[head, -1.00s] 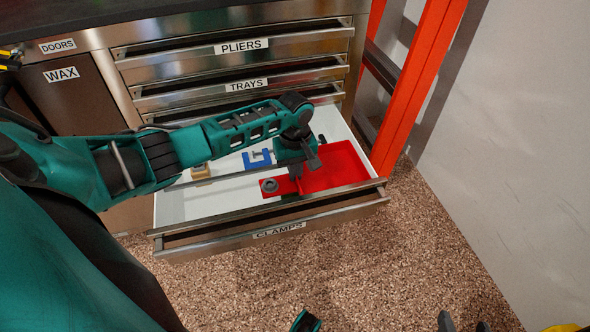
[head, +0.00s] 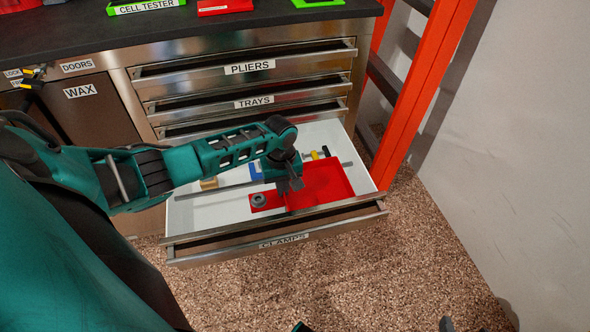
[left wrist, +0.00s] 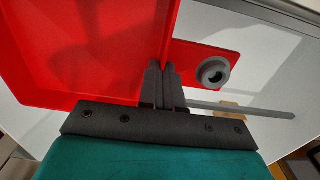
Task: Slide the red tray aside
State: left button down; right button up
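The red tray (head: 329,178) lies in the open drawer labelled CLAMPS (head: 212,211), right of its middle. It has a flat red tab with a grey round knob (head: 259,200) on its left side. My left gripper (head: 290,187) reaches down at the tray's left wall, beside the tab. In the left wrist view, its fingers (left wrist: 161,68) are nearly together, with the wall of the red tray (left wrist: 85,45) running in between them. The knob (left wrist: 213,71) shows just to the right.
A blue clamp (head: 256,171) is partly hidden behind my arm. A yellow and black clamp (head: 318,154) lies behind the tray. A tan block (head: 209,183) sits at the left. White drawer floor is bare at left and right. An orange ladder (head: 425,85) stands to the right.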

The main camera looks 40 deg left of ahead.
aim_at(261, 200)
pick_arm(q)
jog(key=s+a+p, duration=0.2)
jog(key=s, duration=0.1)
jog(key=s+a+p, duration=0.1)
jog(key=p, duration=0.1)
jog(key=shift+s+a+r, duration=0.25)
jog(key=shift+s+a, duration=0.1)
jog(key=shift+s, duration=0.05)
jog(key=s+a+p, duration=0.5)
jog(key=s+a, duration=0.4)
jog(key=s, duration=0.1)
jog(key=shift+s+f+p, duration=0.3)
jog(key=shift+f+p, duration=0.05)
pick_arm(e)
jog(key=s+d+r+h, duration=0.1)
jog(key=d+r, duration=0.2)
jog(key=r, duration=0.4)
jog(key=shift+s, duration=0.25)
pick_arm(q)
jog(key=shift+a, duration=0.15)
pick_arm(e)
jog(key=shift+r, duration=0.1)
